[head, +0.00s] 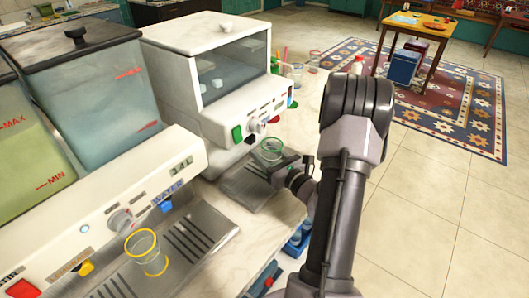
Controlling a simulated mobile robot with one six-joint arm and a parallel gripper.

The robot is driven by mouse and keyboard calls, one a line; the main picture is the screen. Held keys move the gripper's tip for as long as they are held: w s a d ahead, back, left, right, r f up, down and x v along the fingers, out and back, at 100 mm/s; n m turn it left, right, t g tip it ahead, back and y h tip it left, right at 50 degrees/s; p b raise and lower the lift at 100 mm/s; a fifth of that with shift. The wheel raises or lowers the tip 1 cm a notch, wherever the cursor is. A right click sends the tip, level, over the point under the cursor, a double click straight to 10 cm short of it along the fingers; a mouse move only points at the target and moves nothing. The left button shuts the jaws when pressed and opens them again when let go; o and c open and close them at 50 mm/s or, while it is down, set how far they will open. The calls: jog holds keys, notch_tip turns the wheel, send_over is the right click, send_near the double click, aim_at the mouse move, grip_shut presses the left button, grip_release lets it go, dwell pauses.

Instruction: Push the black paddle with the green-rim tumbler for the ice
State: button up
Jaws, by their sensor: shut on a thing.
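The green-rim tumbler (271,150) is clear and looks upright, in front of the white ice machine (205,55). My gripper (279,164) is shut on it, reaching in from the right. The tumbler is over or near the machine's drip tray (243,188); I cannot tell whether it touches the tray. A small dark part, probably the black paddle (250,139), shows on the machine's front, just left of the tumbler's rim. I cannot tell whether the tumbler touches it. Pale ice cubes show behind the machine's window.
A two-tank drink dispenser (100,75) stands at the left. A yellow-rim tumbler (147,252) stands on its drip tray (190,235). More glasses and small items (297,72) stand beyond the ice machine. Open tiled floor (440,220) lies to the right.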

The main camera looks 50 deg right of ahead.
dwell(0.3)
jog(key=s, duration=0.3)
jog(key=s+b, duration=0.1)
jog(key=s, duration=0.2)
jog(key=s+b, duration=0.1)
jog(key=s, duration=0.3)
jog(key=shift+d, duration=0.4)
